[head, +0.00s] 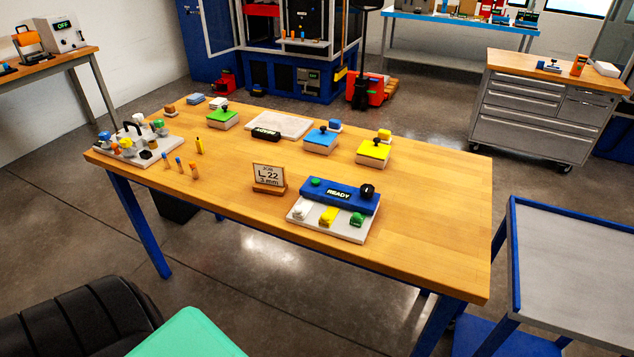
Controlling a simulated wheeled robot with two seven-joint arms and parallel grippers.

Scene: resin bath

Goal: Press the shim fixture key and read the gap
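A fixture with a blue box (338,195) on a white base plate (352,235) stands near the front edge of the wooden table. In front of the box, a white key (301,211), a yellow key (328,216) and a green key (357,219) sit in a row on the plate. No label on the keys is readable. Neither of my grippers is in view.
A job card (269,177) reading "JOB L 22", with a smaller line below, stands left of the fixture. A white tray (145,152) holds several knobbed pieces. The table's right end (450,220) is clear.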

